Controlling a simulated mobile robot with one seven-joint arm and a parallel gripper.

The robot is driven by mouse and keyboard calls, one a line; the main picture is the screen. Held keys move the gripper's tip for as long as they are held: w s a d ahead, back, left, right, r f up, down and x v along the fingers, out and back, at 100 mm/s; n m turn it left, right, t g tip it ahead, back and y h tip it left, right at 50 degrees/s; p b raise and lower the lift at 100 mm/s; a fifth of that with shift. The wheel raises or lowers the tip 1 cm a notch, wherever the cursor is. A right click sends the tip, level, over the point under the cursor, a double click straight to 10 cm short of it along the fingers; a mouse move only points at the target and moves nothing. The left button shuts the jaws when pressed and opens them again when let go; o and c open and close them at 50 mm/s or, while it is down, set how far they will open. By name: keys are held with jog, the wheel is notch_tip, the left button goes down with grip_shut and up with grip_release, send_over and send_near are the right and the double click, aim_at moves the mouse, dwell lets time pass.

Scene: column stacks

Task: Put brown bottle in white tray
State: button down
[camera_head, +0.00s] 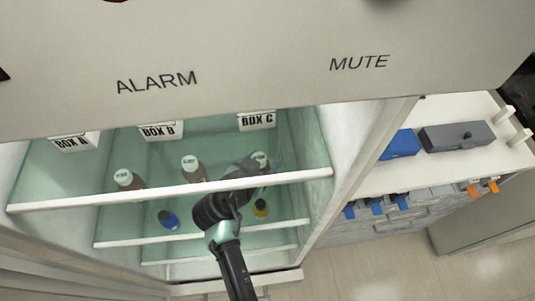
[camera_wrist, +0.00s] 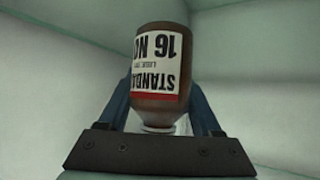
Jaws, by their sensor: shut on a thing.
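A brown bottle (camera_wrist: 163,92) with a white and red label fills the middle of the wrist view, between the two blue fingers. My gripper (camera_head: 262,166) is shut on it. In the head view this bottle (camera_head: 260,158) is at the right side of the cabinet's upper shelf, below the BOX C label, largely hidden by my gripper. I cannot tell whether it touches the shelf. I cannot make out a white tray in either view.
Two other brown bottles, one in the middle (camera_head: 191,169) and one at left (camera_head: 128,179), stand on the same glass shelf. Blue (camera_head: 168,218) and yellow (camera_head: 261,208) items are below. The shelf's white front edge (camera_head: 110,199) crosses under my arm. A counter (camera_head: 465,160) holds boxes at right.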

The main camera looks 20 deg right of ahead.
jog(key=shift+s+a+r, duration=0.15)
jog(key=shift+a, duration=0.15)
jog(key=shift+s+a, duration=0.1)
jog(key=c, duration=0.5)
grip_release()
jog(key=shift+f, duration=0.25)
jog(key=o, duration=0.4)
jog(key=shift+w+d+f, duration=0.1)
jog(key=shift+w+d, duration=0.1)
jog(key=shift+d, duration=0.1)
jog(key=shift+o, duration=0.2)
jog(key=shift+s+a, duration=0.1)
jog(key=shift+a, duration=0.05)
